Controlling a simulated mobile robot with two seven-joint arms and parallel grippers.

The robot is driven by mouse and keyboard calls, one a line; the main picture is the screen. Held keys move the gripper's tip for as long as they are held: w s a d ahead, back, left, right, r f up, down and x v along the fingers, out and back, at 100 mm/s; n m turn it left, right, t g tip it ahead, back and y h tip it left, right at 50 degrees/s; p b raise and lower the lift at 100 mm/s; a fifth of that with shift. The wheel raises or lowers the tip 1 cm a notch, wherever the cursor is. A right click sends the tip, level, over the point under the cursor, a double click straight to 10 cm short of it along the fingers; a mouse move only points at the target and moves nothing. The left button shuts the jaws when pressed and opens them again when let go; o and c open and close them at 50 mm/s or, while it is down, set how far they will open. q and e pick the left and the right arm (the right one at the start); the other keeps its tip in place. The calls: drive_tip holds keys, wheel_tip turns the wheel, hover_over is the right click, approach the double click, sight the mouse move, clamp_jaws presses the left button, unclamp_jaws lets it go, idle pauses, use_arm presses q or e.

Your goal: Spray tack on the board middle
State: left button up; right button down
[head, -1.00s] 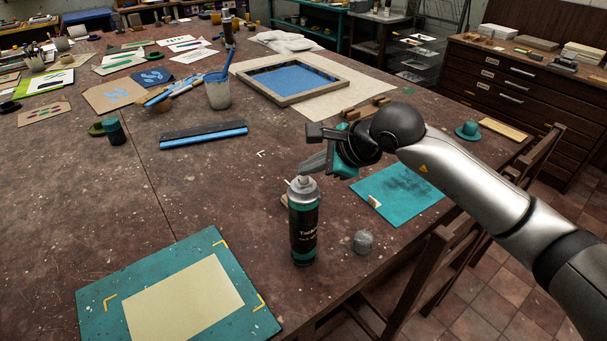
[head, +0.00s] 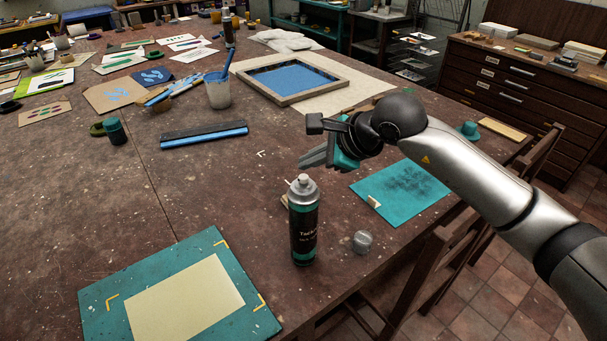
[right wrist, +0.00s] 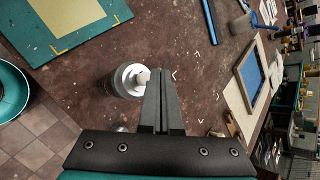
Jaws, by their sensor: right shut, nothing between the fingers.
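The spray can (head: 304,225) is black with a teal band and a silver top. It stands upright on the table, with its white nozzle bare, and shows from above in the right wrist view (right wrist: 128,82). A teal board (head: 100,310) with yellow corner marks lies flat at the front left, a cream sheet (head: 185,298) on its middle. My right gripper (head: 304,161) is shut and empty, above and behind the can's top and apart from it; its fingers also show in the right wrist view (right wrist: 160,76). My left gripper is out of view.
A clear cap (head: 362,242) lies right of the can. A second teal sheet (head: 415,190) with a dark speckled patch lies behind it. A framed screen (head: 340,92), a tub (head: 218,95) and a blue-edged bar (head: 204,140) are farther back. A chair (head: 440,255) stands at the right edge.

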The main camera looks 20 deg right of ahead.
wheel_tip(320, 180, up, 5)
drive_tip(key=shift+f+p, duration=0.15)
drive_tip(key=shift+p, duration=1.05)
